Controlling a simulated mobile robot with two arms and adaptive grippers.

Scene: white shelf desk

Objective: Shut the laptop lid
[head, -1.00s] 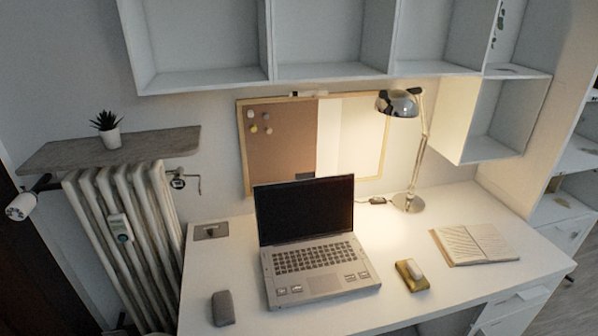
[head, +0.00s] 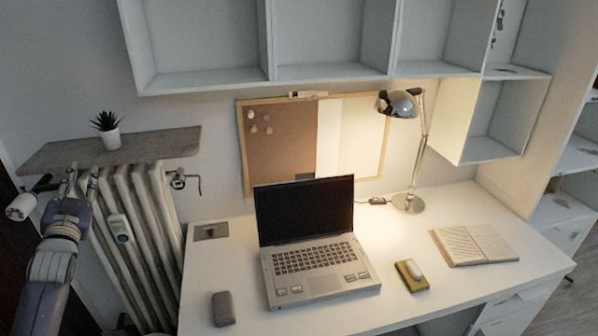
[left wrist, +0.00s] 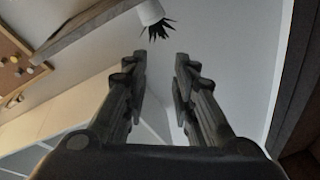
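The silver laptop (head: 318,270) stands on the white desk with its dark screen lid (head: 305,210) raised and tilted slightly back. My left gripper (head: 82,178) is in front of the radiator at the left, well away from the laptop. In the left wrist view my left gripper (left wrist: 160,70) has its two fingers apart with nothing between them. The laptop does not show in the left wrist view. My right gripper is not in view.
A desk lamp (head: 408,150) stands behind the laptop at right. A notebook (head: 475,245), a yellow-based object (head: 411,275) and a grey object (head: 223,308) lie on the desk (head: 215,265). A potted plant (head: 109,132) sits on the shelf (head: 150,148) above the radiator (head: 130,215).

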